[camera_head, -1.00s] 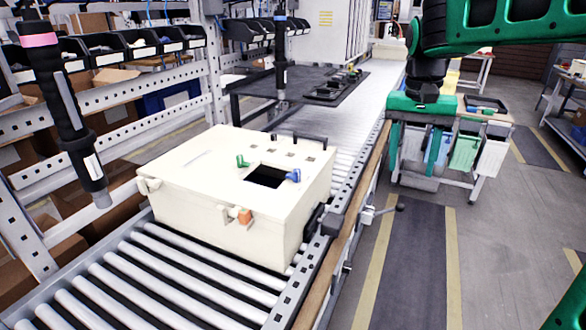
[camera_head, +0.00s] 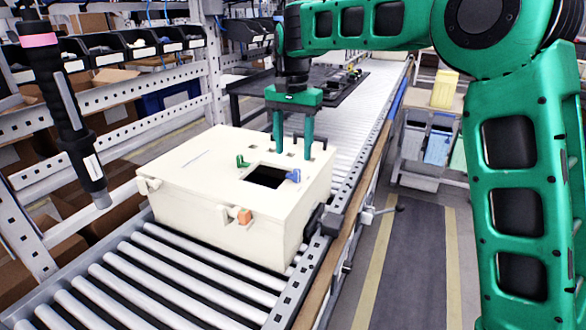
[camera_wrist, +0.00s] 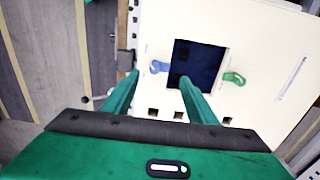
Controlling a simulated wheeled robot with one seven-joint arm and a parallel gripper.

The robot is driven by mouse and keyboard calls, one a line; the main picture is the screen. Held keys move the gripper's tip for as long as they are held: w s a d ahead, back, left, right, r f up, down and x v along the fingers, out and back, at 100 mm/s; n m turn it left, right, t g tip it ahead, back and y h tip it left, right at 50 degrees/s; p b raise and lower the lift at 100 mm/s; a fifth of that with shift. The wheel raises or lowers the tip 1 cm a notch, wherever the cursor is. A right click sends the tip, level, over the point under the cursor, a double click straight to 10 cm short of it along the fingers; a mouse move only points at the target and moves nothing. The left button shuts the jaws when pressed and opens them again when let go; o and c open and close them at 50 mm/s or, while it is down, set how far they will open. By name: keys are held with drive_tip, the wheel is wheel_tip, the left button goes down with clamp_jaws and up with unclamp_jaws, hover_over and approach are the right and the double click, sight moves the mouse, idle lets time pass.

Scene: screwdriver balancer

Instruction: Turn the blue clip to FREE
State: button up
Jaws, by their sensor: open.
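The blue clip (camera_head: 293,176) sits on top of the cream box (camera_head: 190,168), at the right edge of its dark square opening (camera_head: 266,177). In the wrist view the blue clip (camera_wrist: 158,67) is left of the opening. A green clip (camera_head: 242,161) is on the opening's other side; it also shows in the wrist view (camera_wrist: 234,78). My gripper (camera_head: 293,153) is open and empty above the back part of the box, fingers pointing down. In the wrist view its fingertips (camera_wrist: 160,80) appear on either side of the blue clip, with no visible contact. No FREE marking is readable.
The box stands on a roller conveyor (camera_head: 150,270). An orange latch part (camera_head: 244,216) is on its front. A dark hanging tool (camera_head: 68,110) is at the left. Shelves with bins (camera_head: 110,47) line the left side; the aisle floor (camera_head: 405,260) is clear.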

sight(293, 175)
wheel_tip(293, 175, down, 6)
drive_tip(key=shift+f, duration=0.25)
drive_tip(key=c, duration=1.1)
